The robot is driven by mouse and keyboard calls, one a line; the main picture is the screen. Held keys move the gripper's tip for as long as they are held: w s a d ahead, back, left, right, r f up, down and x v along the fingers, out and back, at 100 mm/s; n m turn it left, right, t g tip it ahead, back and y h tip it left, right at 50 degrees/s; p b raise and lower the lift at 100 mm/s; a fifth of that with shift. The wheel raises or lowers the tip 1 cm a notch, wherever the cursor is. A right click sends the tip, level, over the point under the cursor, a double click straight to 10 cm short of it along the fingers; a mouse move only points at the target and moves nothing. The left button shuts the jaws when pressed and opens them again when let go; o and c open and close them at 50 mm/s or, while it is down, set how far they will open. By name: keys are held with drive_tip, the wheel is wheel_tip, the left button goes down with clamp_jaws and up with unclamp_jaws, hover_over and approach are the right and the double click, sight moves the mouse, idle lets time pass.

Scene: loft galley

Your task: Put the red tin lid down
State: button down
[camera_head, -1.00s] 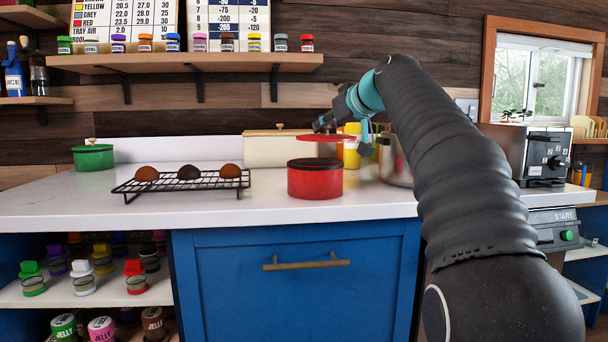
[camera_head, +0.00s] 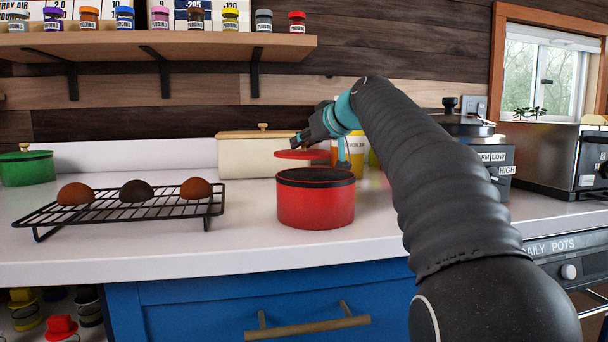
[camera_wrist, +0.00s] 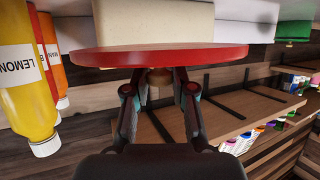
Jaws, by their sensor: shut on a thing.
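The red tin lid (camera_head: 302,154) is a flat red disc held level above the counter, just above and behind the open red tin (camera_head: 316,203). It fills the upper middle of the wrist view (camera_wrist: 160,56). My gripper (camera_head: 300,139) is shut on the lid; the wrist view shows both fingers (camera_wrist: 160,75) meeting at its underside in that picture, with the grip itself partly hidden. The red tin stands upright on the white counter with a dark inside rim. The lid is apart from the tin.
A black wire rack (camera_head: 130,205) with three round buns stands to the left on the counter (camera_head: 150,250). A cream box (camera_head: 258,152) and a yellow bottle (camera_head: 350,145) stand behind. A green pot (camera_head: 27,168) is at far left. Bare counter lies between rack and tin.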

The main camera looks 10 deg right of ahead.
drive_tip(key=shift+f+b, duration=0.65)
drive_tip(key=shift+f, duration=2)
drive_tip(key=shift+f+b, duration=0.4)
drive_tip(key=shift+b, duration=0.05)
